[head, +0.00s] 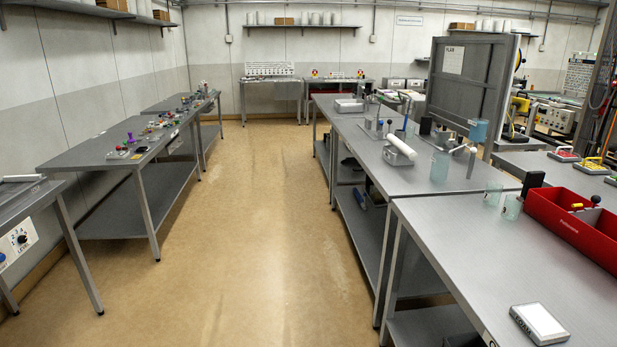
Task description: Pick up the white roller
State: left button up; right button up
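A white cylinder that looks like the white roller (401,147) lies tilted on a small grey stand (396,157) on the middle right-hand table (355,131). A second, thin white bar (22,178) lies on the near left table, at the left edge of the head view; I cannot tell whether it is a roller. Neither of my grippers shows in the head view.
Translucent cups (440,167) stand right of the stand. A red bin (575,225) and a white-topped box (539,324) are on the near right table. A grey panel (468,85) rises behind. The floor aisle (245,210) between the table rows is clear.

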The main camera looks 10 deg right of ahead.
aim_at(406, 150)
jog(key=i, duration=1.85)
